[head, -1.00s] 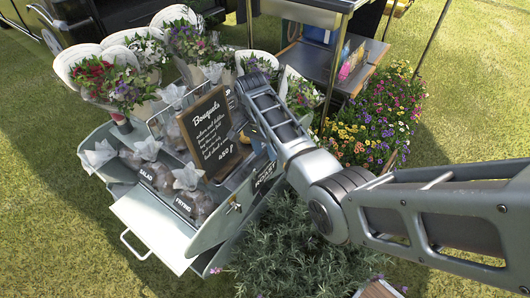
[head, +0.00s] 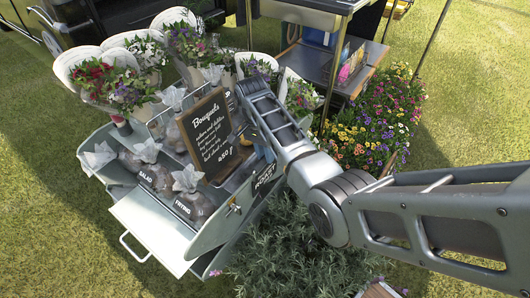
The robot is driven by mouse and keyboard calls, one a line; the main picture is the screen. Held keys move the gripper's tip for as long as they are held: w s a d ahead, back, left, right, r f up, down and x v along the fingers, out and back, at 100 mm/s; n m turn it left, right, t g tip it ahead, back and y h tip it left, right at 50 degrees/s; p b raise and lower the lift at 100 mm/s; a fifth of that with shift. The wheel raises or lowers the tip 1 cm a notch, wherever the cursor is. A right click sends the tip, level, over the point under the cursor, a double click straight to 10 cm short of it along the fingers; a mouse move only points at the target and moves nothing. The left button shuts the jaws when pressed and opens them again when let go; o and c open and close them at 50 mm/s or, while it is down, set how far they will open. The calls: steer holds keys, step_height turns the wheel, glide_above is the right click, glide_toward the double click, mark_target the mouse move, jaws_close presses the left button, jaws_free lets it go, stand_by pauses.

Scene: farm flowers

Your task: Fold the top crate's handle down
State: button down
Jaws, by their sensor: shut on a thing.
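A pale grey-green metal crate unit (head: 222,230) stands open on the left, with stepped compartments. Labels read SALAD, FRYING and, on its right side, a partly covered ROAST. I cannot make out the top crate's handle; my arm and the black sign cover that part. My gripper (head: 246,132) is partly visible just right of the sign, low over the unit's upper right part, beneath my wrist. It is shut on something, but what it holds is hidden.
The black Bouquets sign (head: 212,137) stands close left of my gripper. Wrapped bouquets (head: 131,87) crowd the back. Bagged goods (head: 189,186) fill the compartments. A flat panel with a bar handle (head: 152,230) juts out at front left. A leafy bush (head: 285,250) sits below my arm.

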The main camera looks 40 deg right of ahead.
steer(key=shift+s+p, duration=0.1)
steer(key=shift+p, duration=0.2)
steer(key=shift+s+d+r+t+p, duration=0.15)
steer(key=shift+s+t+p, duration=0.15)
steer(key=shift+p, duration=0.35)
steer(key=shift+s+a+r+t+p, duration=0.15)
steer(key=shift+t+p, duration=0.25)
steer(key=shift+p, duration=0.2)
steer(key=s+d+f+t+y+b, duration=0.1)
steer(key=s+f+t+y+b, duration=0.2)
steer(key=t+b, duration=0.8)
step_height(320, 180, down, 3)
steer(key=s+t, duration=0.2)
steer(key=t, duration=0.1)
steer(key=shift+s+d+t, duration=0.2)
steer(key=shift+t, duration=0.2)
steer(key=shift+t+b, duration=0.3)
steer(key=shift+b, duration=0.35)
